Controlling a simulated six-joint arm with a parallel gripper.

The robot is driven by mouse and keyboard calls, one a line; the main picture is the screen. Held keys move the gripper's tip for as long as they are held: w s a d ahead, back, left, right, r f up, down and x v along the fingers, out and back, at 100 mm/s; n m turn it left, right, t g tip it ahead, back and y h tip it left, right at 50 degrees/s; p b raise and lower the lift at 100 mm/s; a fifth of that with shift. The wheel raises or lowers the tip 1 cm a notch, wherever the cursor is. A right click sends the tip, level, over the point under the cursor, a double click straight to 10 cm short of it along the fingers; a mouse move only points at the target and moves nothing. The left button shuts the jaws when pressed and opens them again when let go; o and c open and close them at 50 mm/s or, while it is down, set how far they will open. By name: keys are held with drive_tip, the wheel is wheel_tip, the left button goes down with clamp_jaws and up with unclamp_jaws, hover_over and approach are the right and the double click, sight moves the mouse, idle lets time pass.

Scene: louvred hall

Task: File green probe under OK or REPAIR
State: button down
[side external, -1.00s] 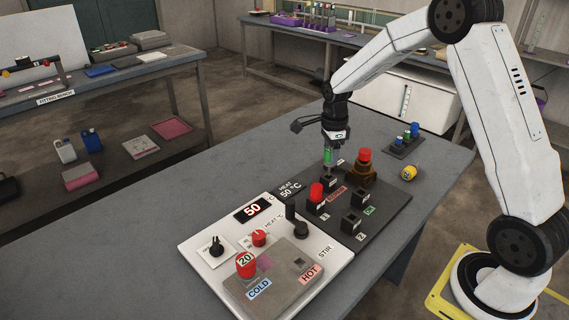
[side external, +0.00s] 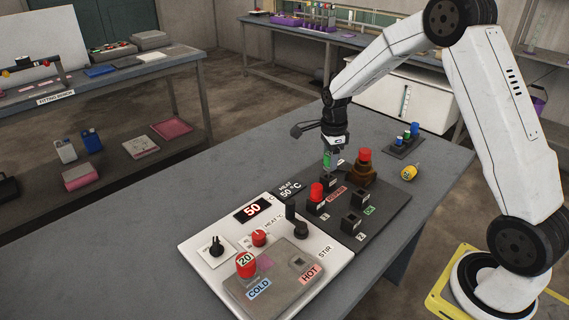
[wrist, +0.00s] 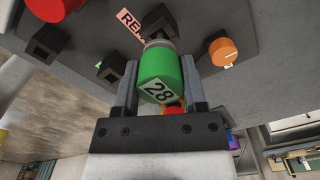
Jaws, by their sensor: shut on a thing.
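The green probe (side external: 327,159), with a green cap marked 28 (wrist: 160,75), is held upright between the fingers of my gripper (side external: 329,152). My gripper also shows in the wrist view (wrist: 160,90), shut on the cap from both sides. The probe's grey lower end is right over or at a black socket (wrist: 158,20) beside the REPAIR label (side external: 337,193); I cannot tell whether it has entered. The OK label (side external: 369,211) is green, next to an empty-looking socket (side external: 359,197). A red probe (side external: 317,191) stands in the socket marked 1; socket 2 (side external: 352,223) looks empty.
The white heater panel (side external: 198,250) reads 50 and carries a red-capped piece marked 20 (side external: 246,264). A yellow cylinder (side external: 409,173) and a small rack (side external: 405,146) are at right. The table's left part is clear.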

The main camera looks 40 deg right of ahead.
drive_tip(key=shift+f, duration=1.2)
drive_tip(key=shift+c, duration=0.3)
unclamp_jaws()
drive_tip(key=shift+r, duration=0.1)
drive_tip(key=shift+r, duration=2.45)
drive_tip(key=shift+r, duration=0.1)
drive_tip(key=shift+r, duration=3.8)
